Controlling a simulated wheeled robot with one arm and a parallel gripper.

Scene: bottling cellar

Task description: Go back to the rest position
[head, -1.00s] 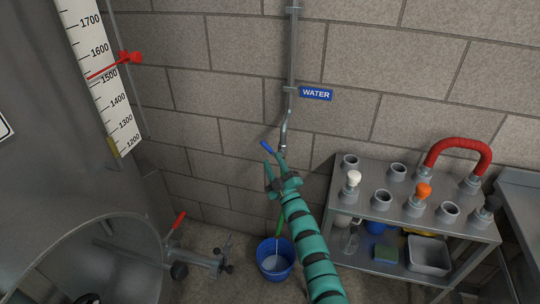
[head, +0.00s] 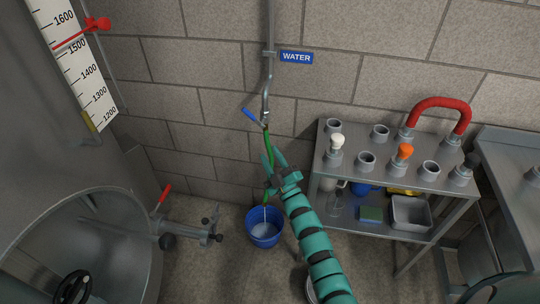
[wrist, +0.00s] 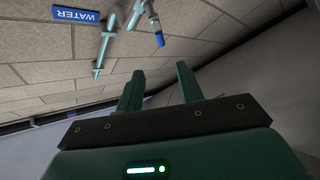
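My gripper (head: 274,161) is in front of the wall, below the water tap. Its two green fingers stand apart with nothing between them, as the wrist view (wrist: 158,92) also shows. The tap's blue lever (head: 249,113) is above and to the left of the fingers, apart from them. The lever also shows in the wrist view (wrist: 159,40). My arm stretches forward from the lower right.
A green hose (head: 270,147) hangs from the tap towards a blue bucket (head: 264,241) holding pale liquid. A metal rack (head: 330,170) with fittings and a red hose (head: 440,101) stands right. A large tank (head: 40,150) with an open hatch and a red-handled valve (head: 165,190) is left.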

